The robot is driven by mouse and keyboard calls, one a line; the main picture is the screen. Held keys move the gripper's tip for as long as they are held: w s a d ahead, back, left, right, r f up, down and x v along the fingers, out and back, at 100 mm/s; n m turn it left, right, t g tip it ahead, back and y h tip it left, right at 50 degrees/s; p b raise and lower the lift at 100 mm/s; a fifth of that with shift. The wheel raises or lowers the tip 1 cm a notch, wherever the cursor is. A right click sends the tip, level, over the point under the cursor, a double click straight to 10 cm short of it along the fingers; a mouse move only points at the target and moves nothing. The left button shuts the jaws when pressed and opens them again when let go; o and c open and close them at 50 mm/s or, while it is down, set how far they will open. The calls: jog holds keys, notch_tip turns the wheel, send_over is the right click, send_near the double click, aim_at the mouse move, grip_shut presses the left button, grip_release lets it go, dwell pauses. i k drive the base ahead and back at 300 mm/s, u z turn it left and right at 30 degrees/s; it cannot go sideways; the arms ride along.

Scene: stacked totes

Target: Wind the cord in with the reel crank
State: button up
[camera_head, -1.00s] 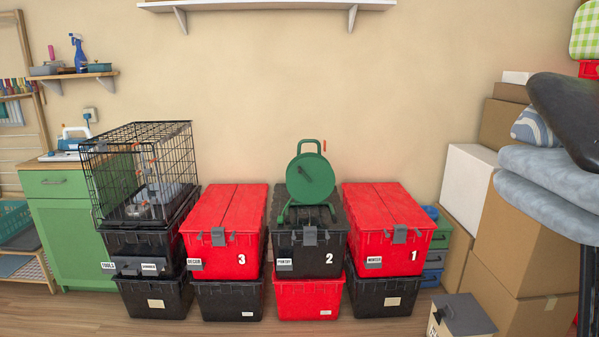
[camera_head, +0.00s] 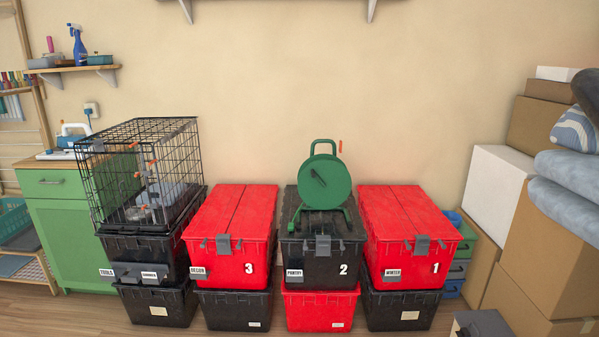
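The green cord reel (camera_head: 325,182) stands upright on its frame on top of the black tote marked 2 (camera_head: 318,247). A small orange piece (camera_head: 340,146) shows at the upper right of the reel. I cannot make out a cord leading away from it. My gripper is not in view.
Red totes marked 3 (camera_head: 230,222) and 1 (camera_head: 409,222) flank the black one. A wire crate (camera_head: 140,165) sits on totes at left. Cardboard boxes (camera_head: 545,240) and folded blue cushions (camera_head: 570,185) crowd the right. Floor shows in front of the stacks.

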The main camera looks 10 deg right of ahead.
aim_at(324, 182)
jog(key=u, duration=0.65)
jog(key=i, duration=0.85)
jog(key=u, duration=0.35)
